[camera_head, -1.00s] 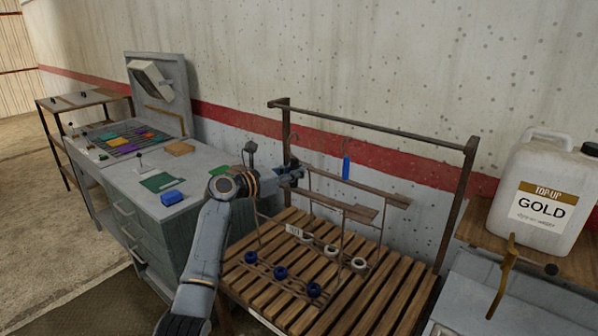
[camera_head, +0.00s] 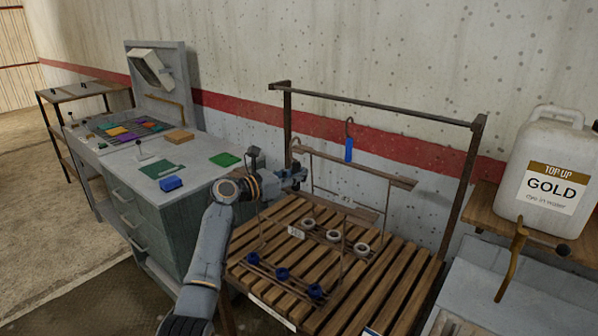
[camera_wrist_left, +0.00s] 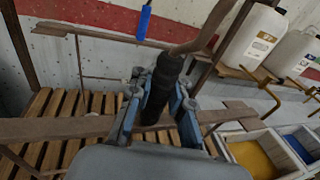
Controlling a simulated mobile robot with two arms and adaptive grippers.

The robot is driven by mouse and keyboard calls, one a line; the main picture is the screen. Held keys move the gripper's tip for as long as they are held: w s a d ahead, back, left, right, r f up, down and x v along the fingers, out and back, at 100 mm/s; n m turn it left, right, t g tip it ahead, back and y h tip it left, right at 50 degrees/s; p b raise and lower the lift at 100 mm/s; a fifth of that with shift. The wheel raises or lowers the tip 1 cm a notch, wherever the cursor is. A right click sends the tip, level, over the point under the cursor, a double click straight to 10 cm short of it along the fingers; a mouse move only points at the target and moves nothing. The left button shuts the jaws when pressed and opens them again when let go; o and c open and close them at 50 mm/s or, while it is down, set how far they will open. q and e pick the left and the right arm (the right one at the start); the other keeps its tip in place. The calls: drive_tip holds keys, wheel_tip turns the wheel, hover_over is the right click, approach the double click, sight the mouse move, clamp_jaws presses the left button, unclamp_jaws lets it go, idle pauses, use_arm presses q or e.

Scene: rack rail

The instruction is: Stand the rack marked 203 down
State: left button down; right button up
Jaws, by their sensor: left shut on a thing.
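The held rack has a wooden top bar, thin wires and a low base with blue rings (camera_head: 283,274). A small white tag (camera_head: 296,231) moves with it; its number is too small to read. My left gripper (camera_head: 298,178) is shut on its dark grip, which shows between the fingers in the left wrist view (camera_wrist_left: 163,85). The rack is upright, its base low over the slatted wooden bench (camera_head: 390,290); I cannot tell whether it touches. My right gripper is not in view.
A second rack with a blue grip (camera_head: 349,150) and white rings (camera_head: 333,236) is close behind. A rail frame (camera_head: 380,106) stands over the bench. A grey cabinet (camera_head: 165,235) is left, a white jug (camera_head: 545,175) right. Bare slats lie at the bench's right.

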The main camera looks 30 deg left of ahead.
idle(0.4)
use_arm(q)
drive_tip(key=c, duration=1.1)
unclamp_jaws()
drive_tip(key=shift+c, duration=0.2)
drive_tip(key=o, duration=0.3)
drive_tip(key=shift+f, duration=0.15)
drive_tip(key=o, duration=0.8)
drive_tip(key=shift+o, duration=0.2)
drive_tip(key=shift+s, duration=0.15)
drive_tip(key=p+v, duration=0.5)
drive_tip(key=v, duration=0.6)
drive_tip(key=shift+s+a, duration=0.15)
drive_tip(key=shift+s, duration=0.25)
drive_tip(key=shift+f, duration=0.15)
